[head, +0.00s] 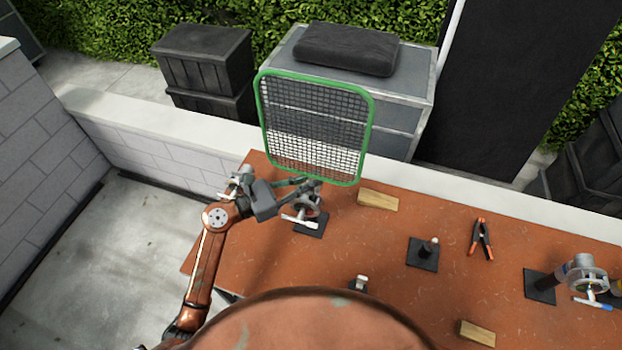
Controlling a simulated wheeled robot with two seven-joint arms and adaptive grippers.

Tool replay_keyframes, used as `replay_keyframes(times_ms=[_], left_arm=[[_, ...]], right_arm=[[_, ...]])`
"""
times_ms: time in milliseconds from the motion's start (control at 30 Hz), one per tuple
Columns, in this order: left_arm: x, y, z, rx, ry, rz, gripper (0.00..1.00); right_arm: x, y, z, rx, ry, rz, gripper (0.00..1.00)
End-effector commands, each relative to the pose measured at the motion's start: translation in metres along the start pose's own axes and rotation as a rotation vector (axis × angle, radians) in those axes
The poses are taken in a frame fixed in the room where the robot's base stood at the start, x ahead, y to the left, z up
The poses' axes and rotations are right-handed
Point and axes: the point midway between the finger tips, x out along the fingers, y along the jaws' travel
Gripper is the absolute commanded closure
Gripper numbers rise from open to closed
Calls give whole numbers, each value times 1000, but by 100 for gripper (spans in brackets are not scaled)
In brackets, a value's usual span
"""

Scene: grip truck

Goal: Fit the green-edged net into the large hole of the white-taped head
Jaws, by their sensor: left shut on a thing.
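The green-edged net (312,125) stands upright, its rounded green frame filled with dark mesh, above the far left part of the table. My left gripper (303,187) is shut at the net's lower end, just below the frame. The net's stem is mostly hidden by the fingers. A grey metal head with a white handle (298,220), seemingly the white-taped one, sits on a black square base directly below the gripper. Its holes are too small and covered to make out, so I cannot tell whether the stem is in one. My right gripper is not in view.
A second head (587,279) with blue parts stands at the table's right. The brown table (330,258) also bears a black-based pin (424,252), an orange clamp (482,239) and wooden blocks (378,199) (477,333). A low white-topped wall (480,191) runs behind.

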Motion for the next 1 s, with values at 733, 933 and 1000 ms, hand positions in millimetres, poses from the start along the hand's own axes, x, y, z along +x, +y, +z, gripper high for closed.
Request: replay_keyframes(times_ms=[733, 933, 1000], left_arm=[[0, 0, -6, 0, -1, 0, 78], [0, 0, -6, 0, 0, 0, 69], [0, 0, -6, 0, 0, 0, 69]], right_arm=[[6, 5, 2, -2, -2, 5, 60], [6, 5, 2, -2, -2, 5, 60], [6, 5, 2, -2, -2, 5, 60]])
